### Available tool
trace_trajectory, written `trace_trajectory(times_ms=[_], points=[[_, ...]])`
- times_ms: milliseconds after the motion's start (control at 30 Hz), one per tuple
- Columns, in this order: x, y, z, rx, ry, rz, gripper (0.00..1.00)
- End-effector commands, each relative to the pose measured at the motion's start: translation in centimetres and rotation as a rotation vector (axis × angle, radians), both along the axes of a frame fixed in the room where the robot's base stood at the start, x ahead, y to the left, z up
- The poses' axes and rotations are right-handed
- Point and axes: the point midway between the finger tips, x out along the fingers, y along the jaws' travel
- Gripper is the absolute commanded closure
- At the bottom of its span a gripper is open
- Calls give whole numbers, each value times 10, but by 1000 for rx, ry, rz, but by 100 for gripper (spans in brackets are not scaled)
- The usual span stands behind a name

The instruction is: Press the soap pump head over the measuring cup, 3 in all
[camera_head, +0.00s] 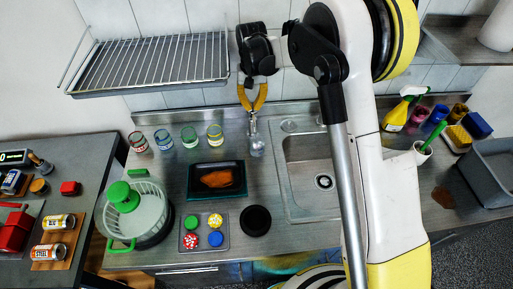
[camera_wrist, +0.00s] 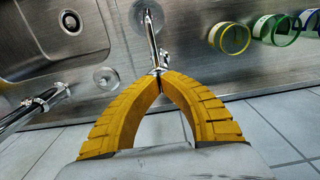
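My gripper (camera_head: 252,107) points down at the back of the counter, left of the sink. In the wrist view its yellow fingertips (camera_wrist: 161,76) meet and hold nothing that I can see. A shiny metal piece, seemingly the soap pump (camera_wrist: 151,38), extends from just beyond the fingertips, its spout away from the wall. I cannot tell whether the tips touch its head. A clear, greyish vessel, seemingly the measuring cup (camera_head: 257,147), stands below the gripper in the head view, around the spout's end. Its contents are too small to make out.
Several banded glasses (camera_head: 189,137) stand to the left. A black tray (camera_head: 194,190), a salad spinner (camera_head: 124,198) and a black round thing (camera_head: 255,220) are nearer. The sink (camera_head: 303,200) is right, with a faucet (camera_wrist: 30,105) behind it. A wire rack (camera_head: 150,62) hangs above.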

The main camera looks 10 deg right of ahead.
Motion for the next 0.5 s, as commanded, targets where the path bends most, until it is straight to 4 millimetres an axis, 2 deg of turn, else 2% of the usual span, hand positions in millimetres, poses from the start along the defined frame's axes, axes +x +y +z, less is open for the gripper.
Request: trace_trajectory(times_ms=[333, 500], points=[[0, 0, -14, 0, 1, 0, 100], [0, 0, -12, 0, 1, 0, 100]])
